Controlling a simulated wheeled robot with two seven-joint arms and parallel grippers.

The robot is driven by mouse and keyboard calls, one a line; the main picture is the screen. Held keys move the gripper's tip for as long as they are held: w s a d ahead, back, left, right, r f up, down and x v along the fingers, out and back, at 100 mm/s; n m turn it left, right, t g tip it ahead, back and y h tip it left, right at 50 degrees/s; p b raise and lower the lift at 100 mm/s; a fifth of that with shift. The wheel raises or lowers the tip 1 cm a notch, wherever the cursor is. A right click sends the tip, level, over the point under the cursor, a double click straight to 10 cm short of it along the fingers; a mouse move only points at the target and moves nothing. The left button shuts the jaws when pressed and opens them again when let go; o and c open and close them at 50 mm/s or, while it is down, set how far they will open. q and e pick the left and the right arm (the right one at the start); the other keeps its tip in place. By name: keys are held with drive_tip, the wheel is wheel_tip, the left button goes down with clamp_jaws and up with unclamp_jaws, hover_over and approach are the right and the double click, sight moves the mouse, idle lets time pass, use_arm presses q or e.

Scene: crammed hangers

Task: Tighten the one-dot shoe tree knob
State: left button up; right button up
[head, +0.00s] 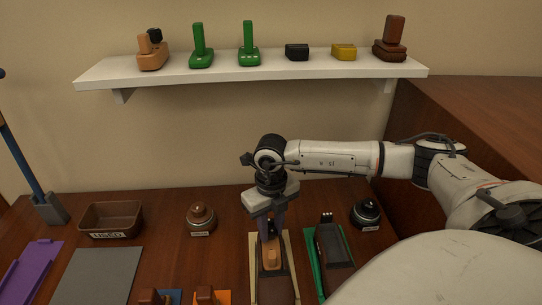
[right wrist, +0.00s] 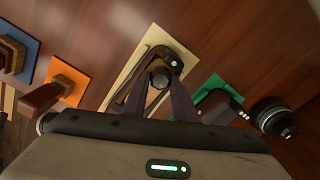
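A shoe tree (head: 271,258) with a light wooden front block lies on a cream mat (head: 254,270) at the lower middle of the head view. In the right wrist view its dark round knob (right wrist: 160,77) shows over the cream mat (right wrist: 128,75). My right gripper (head: 269,236) points down over this shoe tree. Its fingers (right wrist: 160,88) stand apart, one on each side of the knob; I cannot tell whether they touch it. A small mark shows near the knob, too small to count dots. My left gripper is out of view.
A second shoe tree (head: 332,245) with several pegs or dots lies close by on a green mat (head: 312,262). A black round container (head: 366,213) and a brown one (head: 201,217) stand behind. A brown tray (head: 110,218) labelled USED is at left. A wall shelf (head: 250,72) holds several blocks.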

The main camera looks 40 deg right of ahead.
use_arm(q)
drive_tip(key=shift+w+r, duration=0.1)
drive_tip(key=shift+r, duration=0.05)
use_arm(e)
drive_tip(key=shift+c, duration=0.5)
drive_tip(key=shift+r+m, duration=0.1)
drive_tip(key=shift+m, duration=0.3)
drive_tip(key=m+p, duration=0.2)
drive_tip(key=m, duration=0.1)
drive_tip(key=shift+a+m+p, duration=0.1)
drive_tip(key=shift+m+p, duration=0.25)
drive_tip(key=shift+m, duration=0.45)
drive_tip(key=m+p, duration=0.1)
drive_tip(key=m, duration=0.2)
drive_tip(key=shift+w+p, duration=0.1)
drive_tip(key=shift+p, duration=0.2)
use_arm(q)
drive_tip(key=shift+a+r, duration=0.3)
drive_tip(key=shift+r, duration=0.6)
use_arm(e)
drive_tip(key=shift+m, duration=0.5)
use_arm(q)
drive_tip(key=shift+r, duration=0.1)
use_arm(e)
drive_tip(key=o, duration=1)
